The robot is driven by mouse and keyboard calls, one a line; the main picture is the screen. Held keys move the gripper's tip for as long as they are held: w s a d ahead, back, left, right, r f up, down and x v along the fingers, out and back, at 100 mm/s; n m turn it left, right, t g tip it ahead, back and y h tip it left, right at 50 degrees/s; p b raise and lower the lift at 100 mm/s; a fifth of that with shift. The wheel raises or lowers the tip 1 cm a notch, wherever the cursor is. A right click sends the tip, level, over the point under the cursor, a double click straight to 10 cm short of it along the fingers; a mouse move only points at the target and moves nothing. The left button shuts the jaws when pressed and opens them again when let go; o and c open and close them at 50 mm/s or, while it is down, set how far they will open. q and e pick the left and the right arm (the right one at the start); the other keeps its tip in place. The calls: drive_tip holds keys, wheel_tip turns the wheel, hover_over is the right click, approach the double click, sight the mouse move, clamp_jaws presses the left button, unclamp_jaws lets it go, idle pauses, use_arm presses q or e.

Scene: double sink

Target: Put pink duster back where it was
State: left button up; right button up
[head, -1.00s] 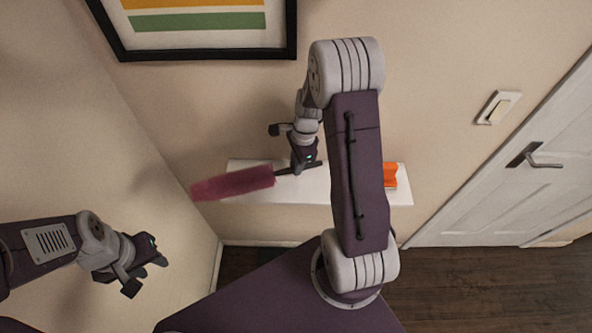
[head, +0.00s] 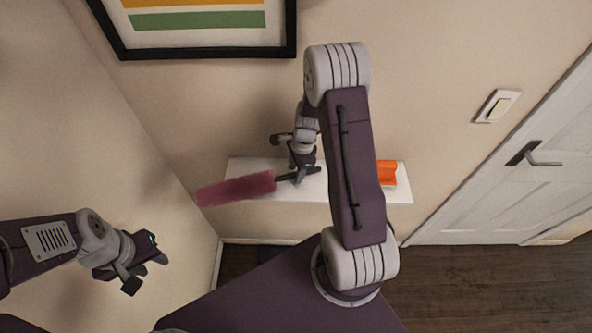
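The pink duster (head: 236,188) has a fluffy pink head pointing left and a dark handle. My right gripper (head: 300,178) is at the handle and appears shut on it, over or at the white shelf (head: 260,167). The head reaches past the shelf's left end. I cannot tell whether the duster touches the shelf. My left gripper (head: 146,275) is at the lower left, away from the shelf; its fingers look spread and empty.
An orange object (head: 387,173) sits on the shelf's right part, partly behind my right arm. A framed picture (head: 200,48) hangs above. A white door (head: 550,180) and light switch (head: 497,106) are at right. The shelf's middle is partly hidden by my arm.

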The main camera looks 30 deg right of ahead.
drive_tip(key=shift+r, duration=0.45)
wheel_tip(320, 180, up, 11)
drive_tip(key=d, duration=0.1)
drive_tip(key=shift+s+d+r+b, duration=0.2)
drive_tip(key=shift+s+b, duration=0.1)
drive_tip(key=shift+s, duration=0.1)
drive_tip(key=shift+f, duration=0.1)
